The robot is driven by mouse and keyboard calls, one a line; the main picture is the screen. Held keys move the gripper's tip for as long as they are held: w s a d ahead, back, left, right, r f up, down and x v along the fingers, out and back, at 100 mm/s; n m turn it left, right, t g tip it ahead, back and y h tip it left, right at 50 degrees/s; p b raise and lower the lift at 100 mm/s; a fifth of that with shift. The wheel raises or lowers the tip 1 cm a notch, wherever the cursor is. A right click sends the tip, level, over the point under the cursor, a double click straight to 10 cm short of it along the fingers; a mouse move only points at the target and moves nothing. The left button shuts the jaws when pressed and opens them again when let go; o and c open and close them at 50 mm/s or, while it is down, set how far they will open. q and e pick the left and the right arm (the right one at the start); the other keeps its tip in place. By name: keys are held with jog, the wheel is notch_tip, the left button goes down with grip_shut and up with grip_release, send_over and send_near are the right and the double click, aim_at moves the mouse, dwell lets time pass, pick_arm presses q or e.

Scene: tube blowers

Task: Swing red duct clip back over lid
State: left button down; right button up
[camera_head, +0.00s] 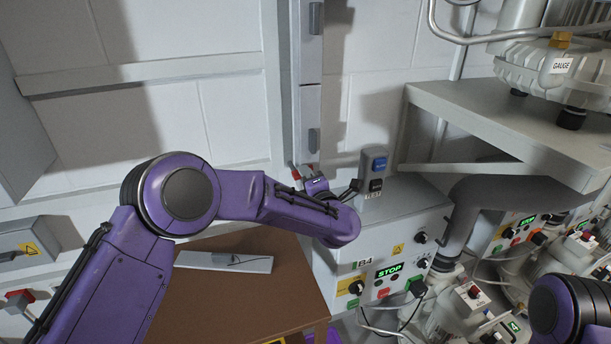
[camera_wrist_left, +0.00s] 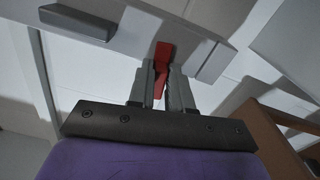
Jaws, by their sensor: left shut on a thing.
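The red duct clip (camera_wrist_left: 162,56) shows between my left gripper's fingertips (camera_wrist_left: 162,78) in the left wrist view, standing out past them against the pale duct. In the head view only small red bits of the clip (camera_head: 296,171) show beside my left gripper (camera_head: 307,177), at the foot of the vertical grey duct (camera_head: 310,120). My left gripper is shut on the clip. A dark grey raised block (camera_wrist_left: 76,22) sits on the duct lid in the wrist view. The clip's hinge is hidden. My right gripper is out of view; only a part of my right arm shows at lower right.
A grey control box (camera_head: 385,240) with a lit STOP display stands right of my left arm. A blue-and-black switch unit (camera_head: 374,172) rises from its top, close to my gripper. A brown table (camera_head: 245,300) holding a white strip (camera_head: 222,262) lies below my forearm.

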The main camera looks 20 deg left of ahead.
pick_arm(q)
jog(key=shift+f+m, duration=0.25)
jog(key=shift+m, duration=0.75)
jog(key=c, duration=1.1)
grip_release()
jog(key=shift+s+d, duration=0.1)
jog(key=b+v, duration=0.2)
jog(key=v, duration=0.8)
jog(key=shift+s+d, duration=0.15)
